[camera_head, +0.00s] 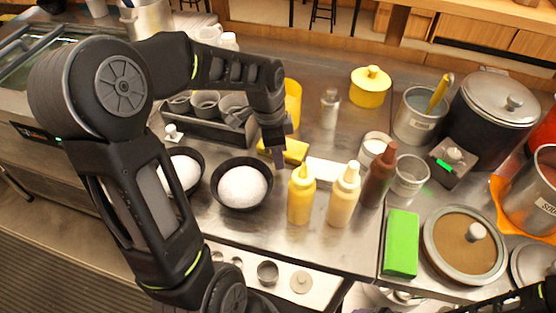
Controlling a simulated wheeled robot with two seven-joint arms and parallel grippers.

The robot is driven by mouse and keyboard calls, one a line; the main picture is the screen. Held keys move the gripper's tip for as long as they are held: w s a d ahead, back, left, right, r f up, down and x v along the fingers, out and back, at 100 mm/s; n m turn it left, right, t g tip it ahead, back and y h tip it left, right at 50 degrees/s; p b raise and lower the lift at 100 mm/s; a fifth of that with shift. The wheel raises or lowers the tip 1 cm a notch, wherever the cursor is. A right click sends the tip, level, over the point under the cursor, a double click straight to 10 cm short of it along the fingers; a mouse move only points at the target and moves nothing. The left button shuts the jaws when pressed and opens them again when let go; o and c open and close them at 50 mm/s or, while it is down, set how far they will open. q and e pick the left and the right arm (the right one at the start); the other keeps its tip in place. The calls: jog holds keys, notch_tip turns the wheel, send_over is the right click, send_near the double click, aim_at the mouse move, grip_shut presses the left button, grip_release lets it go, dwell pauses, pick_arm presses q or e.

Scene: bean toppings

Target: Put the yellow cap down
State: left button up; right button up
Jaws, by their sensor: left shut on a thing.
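My left gripper (278,153) reaches down over the middle of the counter. It is shut on a flat yellow piece, which appears to be the yellow cap (294,150). The fingers hide part of this piece, and I cannot tell whether it touches the counter. A yellow pot (293,101) stands behind my left wrist and is partly hidden by it. A second yellow pot with a knobbed yellow lid (370,84) stands farther back to the right. Only a piece of my right arm shows at the lower right corner; its fingers are not visible.
Black bowls with white contents (242,187) stand left of the yellow squeeze bottle (301,194). Cream (344,196) and brown (379,177) bottles stand right of it. A green block (401,244) lies near the front edge. Bare counter shows around the shaker (330,108).

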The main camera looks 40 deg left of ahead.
aim_at(280, 171)
pick_arm(q)
jog(key=shift+f, duration=1.3)
jog(key=shift+f, duration=0.1)
jog(key=shift+f, duration=0.15)
jog(key=o, duration=0.6)
jog(key=shift+r, duration=0.25)
jog(key=r, duration=0.8)
jog(key=s+a+r, duration=0.1)
jog(key=r, duration=0.3)
